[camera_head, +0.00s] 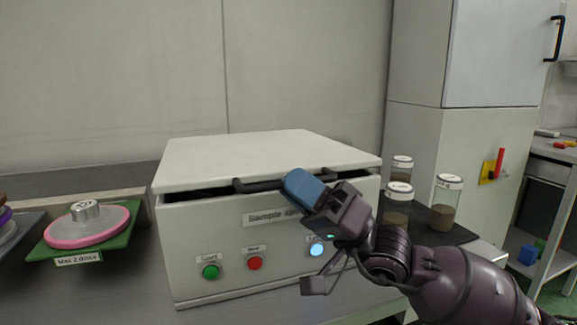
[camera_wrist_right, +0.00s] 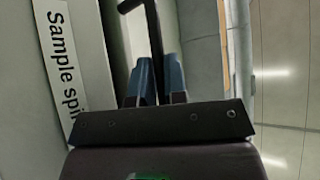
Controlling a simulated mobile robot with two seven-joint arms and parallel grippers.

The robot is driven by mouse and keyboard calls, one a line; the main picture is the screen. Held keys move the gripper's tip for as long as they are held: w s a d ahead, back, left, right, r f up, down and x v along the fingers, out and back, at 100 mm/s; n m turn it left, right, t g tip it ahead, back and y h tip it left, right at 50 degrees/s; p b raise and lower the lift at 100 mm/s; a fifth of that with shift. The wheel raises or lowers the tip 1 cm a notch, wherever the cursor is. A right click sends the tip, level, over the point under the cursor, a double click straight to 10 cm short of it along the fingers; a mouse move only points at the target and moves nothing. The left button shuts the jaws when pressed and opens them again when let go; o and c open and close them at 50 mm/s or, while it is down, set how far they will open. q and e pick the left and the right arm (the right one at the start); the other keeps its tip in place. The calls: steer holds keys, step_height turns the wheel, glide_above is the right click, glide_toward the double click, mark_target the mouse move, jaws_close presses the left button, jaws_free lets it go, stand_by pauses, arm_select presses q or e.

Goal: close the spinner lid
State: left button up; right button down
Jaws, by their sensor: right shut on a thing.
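The sample spinner (camera_head: 230,235) is a white box on the bench, with its pale lid (camera_head: 255,155) lying nearly flat on top. A dark gap shows under the lid's front edge at the left, so it looks slightly raised. A dark bar handle (camera_head: 258,186) runs along the lid's front. My right gripper (camera_head: 300,187) has its blue fingers shut on this handle. In the right wrist view the handle (camera_wrist_right: 154,28) runs between the blue fingers (camera_wrist_right: 160,78). My left gripper is not in view.
A green button (camera_head: 210,271), a red button (camera_head: 255,263) and a lit blue button (camera_head: 317,249) are on the spinner's front. A green tray (camera_head: 50,251) with a pink disc (camera_head: 88,229) is at the left. Several sample jars (camera_head: 446,203) stand on a dark mat at the right.

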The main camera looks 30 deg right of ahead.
steer(key=shift+w+f+b, duration=0.1)
steer(key=shift+f+b, duration=0.35)
steer(key=shift+f, duration=1.05)
steer(key=c, duration=1.2)
jaws_free()
steer(key=shift+o, duration=0.2)
steer(key=shift+r, duration=0.1)
steer(key=shift+r, duration=0.1)
steer(key=shift+d, duration=0.1)
steer(key=v, duration=1)
steer(key=shift+s+f, duration=0.3)
steer(key=shift+d, duration=0.15)
